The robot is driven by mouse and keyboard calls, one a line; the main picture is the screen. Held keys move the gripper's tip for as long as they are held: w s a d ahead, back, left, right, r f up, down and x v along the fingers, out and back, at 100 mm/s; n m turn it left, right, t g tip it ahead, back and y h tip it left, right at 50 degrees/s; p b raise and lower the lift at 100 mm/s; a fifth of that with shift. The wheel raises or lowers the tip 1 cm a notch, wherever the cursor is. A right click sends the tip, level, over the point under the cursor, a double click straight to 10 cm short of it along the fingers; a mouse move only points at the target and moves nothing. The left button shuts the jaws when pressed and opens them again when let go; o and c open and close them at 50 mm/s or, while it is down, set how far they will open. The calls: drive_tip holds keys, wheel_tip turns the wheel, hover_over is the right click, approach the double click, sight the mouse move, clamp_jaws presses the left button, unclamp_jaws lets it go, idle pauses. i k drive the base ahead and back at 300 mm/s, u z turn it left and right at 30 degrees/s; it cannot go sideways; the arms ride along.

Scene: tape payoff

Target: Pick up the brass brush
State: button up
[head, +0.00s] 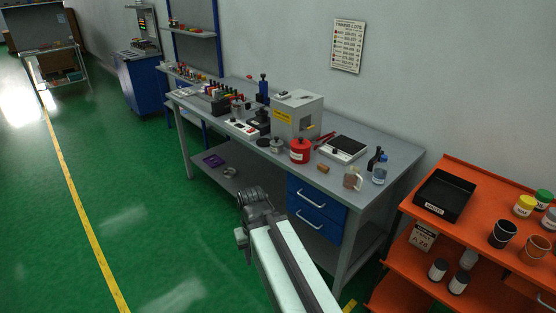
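I cannot make out the brass brush for certain. A small brown block-like item (323,169) lies on the grey workbench (402,156) near its front edge, between a red can and a glass mug; it is too small to tell whether it is the brush. My gripper (251,196) is in front of the workbench, at the end of my pale arm, well apart from the items on top. Its fingers are small and dark, and I cannot see whether they are open or shut.
A red can (300,151), a grey box (297,115), a scale-like device (343,148), a mug (352,178) and bottles (380,170) crowd the workbench. An orange shelf cart (478,183) stands right. Green floor (130,215) is clear at left.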

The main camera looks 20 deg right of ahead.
sight(323, 168)
drive_tip(key=u, duration=0.55)
drive_tip(key=i, duration=1.85)
drive_tip(key=z, duration=0.45)
drive_tip(key=k, duration=0.7)
drive_tip(key=z, duration=0.25)
drive_tip(key=i, duration=0.7)
drive_tip(key=u, duration=0.15)
